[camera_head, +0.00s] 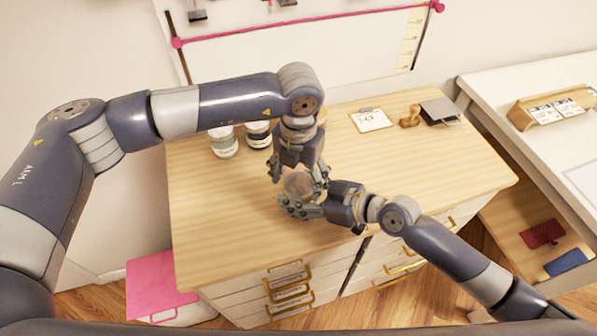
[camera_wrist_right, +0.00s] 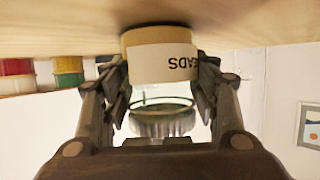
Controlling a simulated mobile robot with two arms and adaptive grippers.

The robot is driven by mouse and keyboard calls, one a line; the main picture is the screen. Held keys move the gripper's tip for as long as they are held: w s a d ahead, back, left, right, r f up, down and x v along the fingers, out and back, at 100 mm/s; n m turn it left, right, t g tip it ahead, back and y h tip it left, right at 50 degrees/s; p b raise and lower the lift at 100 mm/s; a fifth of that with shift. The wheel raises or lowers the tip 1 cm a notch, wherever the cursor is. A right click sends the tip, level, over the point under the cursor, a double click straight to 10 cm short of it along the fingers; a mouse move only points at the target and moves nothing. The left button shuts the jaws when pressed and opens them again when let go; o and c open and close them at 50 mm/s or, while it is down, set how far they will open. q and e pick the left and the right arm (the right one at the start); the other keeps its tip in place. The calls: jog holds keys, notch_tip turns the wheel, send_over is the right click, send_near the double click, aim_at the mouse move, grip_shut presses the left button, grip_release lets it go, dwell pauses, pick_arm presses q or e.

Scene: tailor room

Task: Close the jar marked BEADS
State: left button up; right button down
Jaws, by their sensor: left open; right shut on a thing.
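The jar marked BEADS (camera_wrist_right: 160,62) is seen upside down in the right wrist view, with its white label and a clear glass part showing. It also shows in the head view (camera_head: 298,186), near the middle of the wooden cabinet top, partly hidden by both grippers. My right gripper (camera_head: 302,205) is shut around the jar's sides from the right. My left gripper (camera_head: 298,174) points down over the jar, with its open fingers on either side of the jar's top. A ridged grey round part (camera_wrist_right: 162,124) shows by the glass; I cannot tell if it is the lid or how it sits.
Two other labelled jars (camera_head: 223,142) (camera_head: 258,134) stand at the back left of the wooden top (camera_head: 430,172). A clipboard (camera_head: 371,120), a wooden stamp (camera_head: 410,117) and a dark flat item (camera_head: 440,111) lie at the back right. The top's right part is clear.

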pick_arm(q)
jog(key=c, duration=1.1)
jog(key=shift+m, duration=1.6)
jog(key=o, duration=1.2)
